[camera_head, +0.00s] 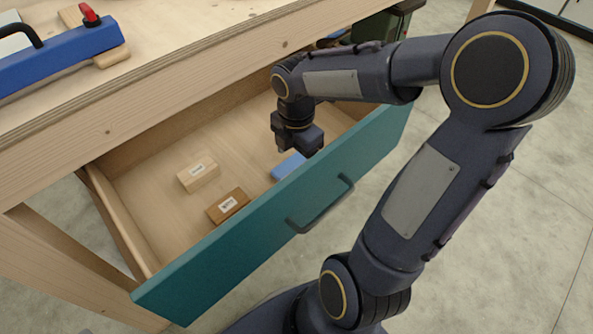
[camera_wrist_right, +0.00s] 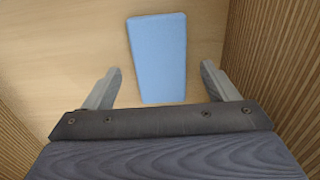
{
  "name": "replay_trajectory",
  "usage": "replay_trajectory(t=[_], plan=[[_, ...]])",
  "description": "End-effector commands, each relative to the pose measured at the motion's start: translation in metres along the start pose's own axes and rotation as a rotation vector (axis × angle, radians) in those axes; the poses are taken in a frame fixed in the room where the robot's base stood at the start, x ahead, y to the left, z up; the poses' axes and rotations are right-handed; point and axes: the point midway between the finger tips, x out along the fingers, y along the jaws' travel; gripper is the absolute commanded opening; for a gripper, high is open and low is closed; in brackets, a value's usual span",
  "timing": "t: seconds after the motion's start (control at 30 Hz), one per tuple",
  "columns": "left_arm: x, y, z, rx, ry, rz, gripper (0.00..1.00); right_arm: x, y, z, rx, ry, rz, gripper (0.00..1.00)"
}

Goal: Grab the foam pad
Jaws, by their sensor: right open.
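The foam pad (camera_head: 288,166) is a light blue block lying on the floor of the open drawer, near the front panel in the head view. My gripper and the drawer front partly hide it there. In the head view the right gripper (camera_head: 300,148) points down into the drawer over the pad. My left gripper is not in view.
The drawer with its teal front (camera_head: 270,225) and dark handle (camera_head: 322,204) stands open under a wooden workbench (camera_head: 150,90). A pale block (camera_head: 198,177) and a brown block (camera_head: 228,205) lie left of the pad. A blue tool (camera_head: 60,58) rests on the bench.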

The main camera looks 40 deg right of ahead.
Motion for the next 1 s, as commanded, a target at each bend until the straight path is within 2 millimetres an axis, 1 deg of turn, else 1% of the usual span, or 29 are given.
replay_trajectory(t=[0.03,0.1,0.33,0.7,1.0], plan=[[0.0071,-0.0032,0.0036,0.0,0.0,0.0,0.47,0.0123,-0.0004,-0.0004,0.0,0.001,-0.002,0.8],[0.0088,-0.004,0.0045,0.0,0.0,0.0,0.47,0.0171,-0.0005,-0.0004,0.001,0.001,-0.001,0.8],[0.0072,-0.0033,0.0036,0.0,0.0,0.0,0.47,0.016,-0.0003,-0.0003,0.001,0.0,0.0,0.8],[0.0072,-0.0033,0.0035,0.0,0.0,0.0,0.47,0.0159,-0.0003,-0.0003,0.001,0.0,0.0,0.32],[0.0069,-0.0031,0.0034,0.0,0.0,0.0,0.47,0.0152,-0.0003,-0.0003,0.001,0.0,0.0,0.32]])
